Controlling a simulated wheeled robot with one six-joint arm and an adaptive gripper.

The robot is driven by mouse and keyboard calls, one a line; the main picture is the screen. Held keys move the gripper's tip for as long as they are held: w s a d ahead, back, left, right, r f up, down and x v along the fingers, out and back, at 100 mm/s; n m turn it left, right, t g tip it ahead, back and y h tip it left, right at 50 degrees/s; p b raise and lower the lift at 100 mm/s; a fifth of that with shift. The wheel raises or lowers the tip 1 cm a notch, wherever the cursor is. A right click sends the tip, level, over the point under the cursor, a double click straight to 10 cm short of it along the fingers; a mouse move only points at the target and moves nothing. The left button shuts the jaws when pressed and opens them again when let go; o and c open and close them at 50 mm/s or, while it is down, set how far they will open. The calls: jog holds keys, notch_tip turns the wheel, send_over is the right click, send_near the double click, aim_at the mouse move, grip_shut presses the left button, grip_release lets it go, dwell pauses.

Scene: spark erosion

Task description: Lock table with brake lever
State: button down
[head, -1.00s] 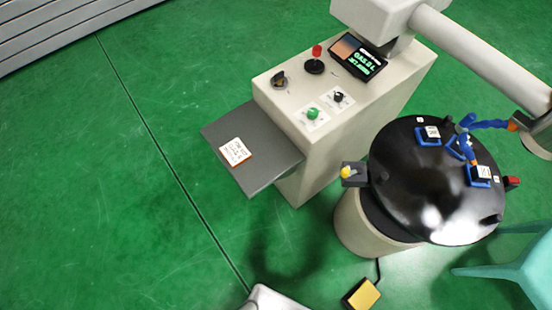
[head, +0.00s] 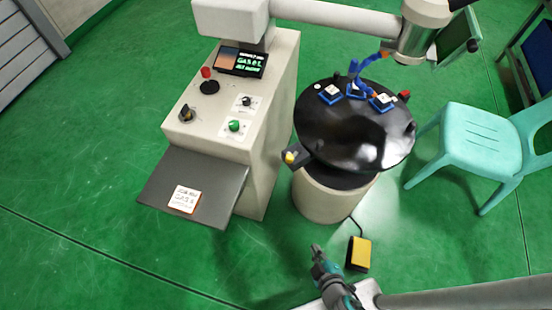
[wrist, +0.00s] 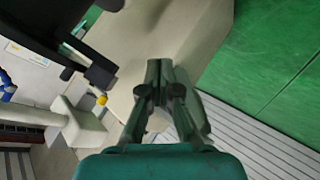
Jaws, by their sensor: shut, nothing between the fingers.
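The round black table (head: 350,130) stands on a cream pedestal in the head view. The brake lever has a yellow knob (head: 290,157) on a dark bracket (head: 300,154) at the table's left front edge. My gripper (head: 317,250) is at the bottom of the head view, in front of the pedestal and apart from the lever. In the wrist view my green gripper (wrist: 160,72) has its fingers together with nothing between them. The yellow knob (wrist: 102,99) shows there left of the fingers, with its dark bracket above it.
A cream console (head: 255,140) with knobs, a screen and a grey shelf (head: 222,185) stands left of the table. A yellow foot pedal (head: 359,252) lies on the green floor. A turquoise chair (head: 484,140) stands right. A cream arm (head: 345,17) spans behind the table.

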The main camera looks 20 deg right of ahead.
jog(key=w+f+n+h, duration=0.2)
jog(key=w+f+h, duration=0.1)
jog(key=w, duration=0.6)
jog(key=m+t+h, duration=0.1)
jog(key=t+h, duration=0.1)
jog(key=h, duration=0.7)
send_near(294, 154)
jog(key=w+a+r, duration=0.2)
jog(key=w+a, duration=0.1)
jog(key=a, duration=0.4)
jog(key=shift+s, duration=0.25)
jog(key=shift+d, duration=0.1)
jog(key=x, duration=1)
jog(key=shift+s+d+f, duration=0.1)
jog(key=shift+s+d, duration=0.15)
jog(key=shift+s, duration=0.35)
jog(key=shift+s+d+r, duration=0.1)
jog(key=shift+s+d, duration=0.2)
jog(key=shift+s, duration=0.3)
jog(key=shift+s+d+f, duration=0.1)
jog(key=shift+s+d, duration=0.15)
jog(key=shift+s, duration=0.35)
